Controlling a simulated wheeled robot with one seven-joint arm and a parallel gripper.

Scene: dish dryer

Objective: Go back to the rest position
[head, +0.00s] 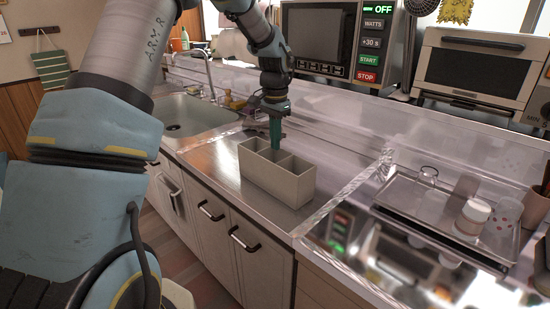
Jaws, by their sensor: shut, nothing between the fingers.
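My gripper (275,116) points straight down above a grey, open-topped bin with compartments (280,184) on the steel counter. A narrow teal shape (275,133) runs from the gripper down to the bin's opening. I cannot tell whether it is part of the fingers or a separate thing standing in the bin. The gripper is shut with nothing held. Its fingertips are too small to make out clearly, and the bin's inside is partly hidden.
A sink (187,113) with a faucet lies to the left. A clear-walled dish dryer with a tray (410,200) of cups stands to the right. A microwave (335,45) and a toaster oven (477,64) stand behind. The counter in front of the bin is bare.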

